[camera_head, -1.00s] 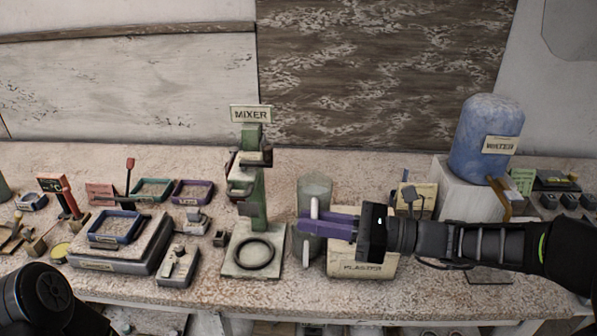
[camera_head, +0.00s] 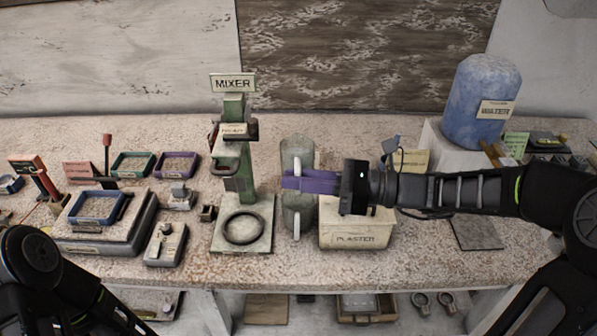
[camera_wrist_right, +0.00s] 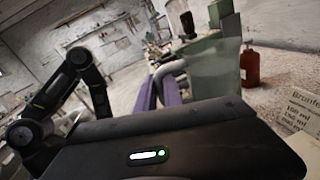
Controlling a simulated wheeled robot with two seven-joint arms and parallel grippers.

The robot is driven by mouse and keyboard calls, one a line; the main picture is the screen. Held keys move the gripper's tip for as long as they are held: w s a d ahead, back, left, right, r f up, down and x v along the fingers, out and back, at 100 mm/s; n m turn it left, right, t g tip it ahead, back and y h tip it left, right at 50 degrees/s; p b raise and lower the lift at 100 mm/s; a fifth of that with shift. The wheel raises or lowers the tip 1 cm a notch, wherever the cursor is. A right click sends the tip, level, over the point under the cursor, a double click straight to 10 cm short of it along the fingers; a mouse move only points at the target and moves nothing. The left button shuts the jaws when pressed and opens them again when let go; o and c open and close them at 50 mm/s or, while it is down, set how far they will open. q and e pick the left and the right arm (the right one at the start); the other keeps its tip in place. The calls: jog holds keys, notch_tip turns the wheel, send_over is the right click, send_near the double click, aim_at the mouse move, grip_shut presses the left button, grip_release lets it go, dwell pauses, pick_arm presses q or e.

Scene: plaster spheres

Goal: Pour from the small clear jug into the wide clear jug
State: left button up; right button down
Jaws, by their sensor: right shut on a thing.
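In the head view, grey, see-through jug shapes stand between the mixer and the plaster box. An upper part with a pale upright handle (camera_head: 297,153) shows behind my right gripper, and a lower part with a second pale handle (camera_head: 298,218) shows below it. They overlap, so I cannot tell which is the small jug and which the wide one. My right gripper (camera_head: 300,182) has purple fingers shut on a jug at handle height. In the right wrist view a pale curved handle (camera_wrist_right: 172,68) lies between the fingers. Contents are not visible. My left gripper is out of view.
The green mixer (camera_head: 238,170) with a ring on its base stands close left of the jugs. The plaster box (camera_head: 357,238) is close on the right, under my right gripper. A blue water tank (camera_head: 480,95) stands at the back right. Trays and tools fill the left bench.

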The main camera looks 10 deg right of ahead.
jog(key=shift+m+p, duration=0.8)
jog(key=shift+s+f+m+p, duration=0.1)
jog(key=shift+f+m+p, duration=0.05)
jog(key=shift+m+p, duration=0.35)
jog(key=shift+f+b, duration=0.55)
jog(key=shift+f, duration=0.2)
pick_arm(q)
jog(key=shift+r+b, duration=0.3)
jog(key=shift+b, duration=0.45)
pick_arm(e)
jog(key=f, duration=0.1)
jog(key=f+m, duration=0.1)
jog(key=f, duration=0.1)
jog(key=f+m+g, duration=0.1)
jog(key=shift+w+f+h, duration=0.3)
jog(key=shift+r, duration=0.1)
pick_arm(q)
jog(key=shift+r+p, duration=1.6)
jog(key=shift+p, duration=0.05)
pick_arm(e)
jog(key=shift+w+d+r+m, duration=0.1)
jog(key=shift+r+m, duration=0.35)
jog(key=shift+m, duration=0.15)
